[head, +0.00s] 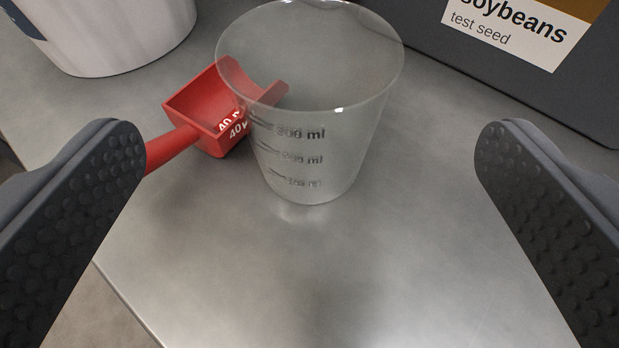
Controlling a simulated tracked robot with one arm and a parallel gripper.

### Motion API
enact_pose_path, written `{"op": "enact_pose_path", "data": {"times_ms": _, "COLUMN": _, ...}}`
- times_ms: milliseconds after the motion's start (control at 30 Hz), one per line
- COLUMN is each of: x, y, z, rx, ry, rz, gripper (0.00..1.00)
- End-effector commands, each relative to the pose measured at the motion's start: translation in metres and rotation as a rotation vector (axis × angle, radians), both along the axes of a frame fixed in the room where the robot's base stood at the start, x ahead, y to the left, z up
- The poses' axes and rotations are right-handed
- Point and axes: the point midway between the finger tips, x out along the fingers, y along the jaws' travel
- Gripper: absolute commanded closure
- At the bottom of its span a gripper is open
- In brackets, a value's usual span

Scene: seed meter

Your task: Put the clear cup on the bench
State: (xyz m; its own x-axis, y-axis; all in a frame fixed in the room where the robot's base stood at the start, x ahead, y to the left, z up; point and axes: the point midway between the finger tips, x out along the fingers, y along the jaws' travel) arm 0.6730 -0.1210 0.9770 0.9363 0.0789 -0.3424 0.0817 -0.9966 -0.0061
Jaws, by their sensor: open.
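The clear cup (340,150) stands upright on the grey metal bench (400,270), a little above the picture's middle. It is see-through, tapers toward its base and has dark ml markings on its side. It looks empty. My gripper (310,145) is open, with one dark, bumpy finger at the left and one at the right. The cup appears between and beyond the fingers, and neither finger touches it. The bench under the cup's base is in plain view.
A red scoop (200,115) marked 40 lies just left of the cup, partly seen through it. A white container (115,35) stands at the top left. A dark bin labelled soybeans (430,50) stands at the top right. The bench edge runs along the lower left. The front of the bench is clear.

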Motion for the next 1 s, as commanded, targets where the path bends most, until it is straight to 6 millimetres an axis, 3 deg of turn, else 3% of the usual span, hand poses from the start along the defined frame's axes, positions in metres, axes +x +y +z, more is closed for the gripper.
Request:
{"op": "enact_pose_path", "data": {"times_ms": 300, "x": -0.027, "y": -0.002, "z": 0.010, "rx": 0.001, "ry": 0.000, "rz": 0.000, "gripper": 0.07}}
{"op": "enact_pose_path", "data": {"times_ms": 667, "x": -0.028, "y": -0.004, "z": 0.015, "rx": -0.007, "ry": 0.000, "rz": -0.005, "gripper": 0.07}}
{"op": "enact_pose_path", "data": {"times_ms": 767, "x": -0.026, "y": -0.007, "z": 0.039, "rx": -0.035, "ry": -0.004, "rz": -0.026, "gripper": 0.07}}
{"op": "enact_pose_path", "data": {"times_ms": 833, "x": -0.026, "y": -0.009, "z": 0.069, "rx": -0.065, "ry": -0.006, "rz": -0.051, "gripper": 0.07}}
{"op": "enact_pose_path", "data": {"times_ms": 1000, "x": -0.043, "y": 0.001, "z": 0.179, "rx": -0.109, "ry": -0.031, "rz": -0.127, "gripper": 0.07}}
